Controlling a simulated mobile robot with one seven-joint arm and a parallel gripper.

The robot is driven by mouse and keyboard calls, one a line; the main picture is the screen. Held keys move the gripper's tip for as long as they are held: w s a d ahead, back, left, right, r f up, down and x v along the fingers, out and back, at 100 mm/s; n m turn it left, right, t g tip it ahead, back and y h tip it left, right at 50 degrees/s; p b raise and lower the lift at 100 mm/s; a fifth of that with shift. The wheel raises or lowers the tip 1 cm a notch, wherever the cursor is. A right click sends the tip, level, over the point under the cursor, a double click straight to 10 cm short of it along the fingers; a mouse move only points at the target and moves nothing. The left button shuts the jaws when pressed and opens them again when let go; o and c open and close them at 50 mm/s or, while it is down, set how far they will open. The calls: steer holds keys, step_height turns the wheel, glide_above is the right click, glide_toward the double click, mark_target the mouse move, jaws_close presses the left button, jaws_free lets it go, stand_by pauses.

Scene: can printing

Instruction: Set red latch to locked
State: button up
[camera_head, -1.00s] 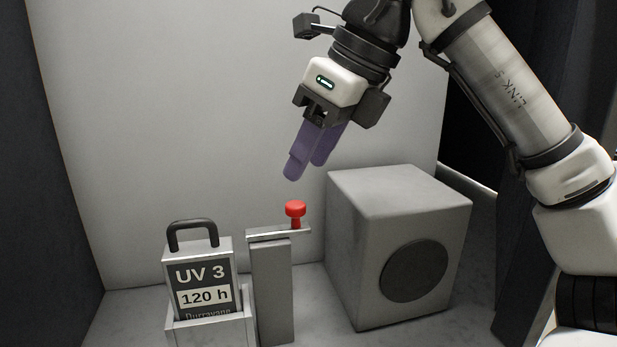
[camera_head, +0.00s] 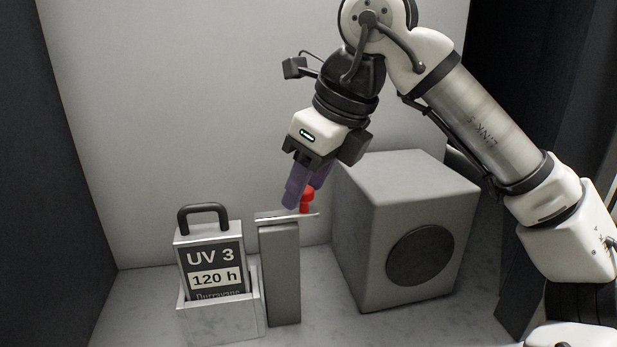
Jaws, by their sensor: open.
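The red latch knob (camera_head: 309,198) stands on a thin metal plate (camera_head: 283,217) on top of a narrow grey post (camera_head: 281,275). My gripper (camera_head: 301,193), with purple fingers pointing down, is open at the knob. The fingers overlap the knob's left and upper part in this view and hide some of it. I cannot tell whether they touch it or have it between them.
A cartridge with a black handle, marked "UV 3 120 h" (camera_head: 212,262), sits in a grey holder (camera_head: 222,320) left of the post. A large grey box with a dark round disc (camera_head: 390,200) stands close on the right. A pale wall (camera_head: 170,120) is behind.

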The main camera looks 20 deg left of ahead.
mark_target(283, 215)
jaws_close()
steer(key=s+a, duration=0.2)
steer(key=shift+a, duration=0.4)
jaws_free()
steer(key=shift+a, duration=0.1)
steer(key=shift+r, duration=0.15)
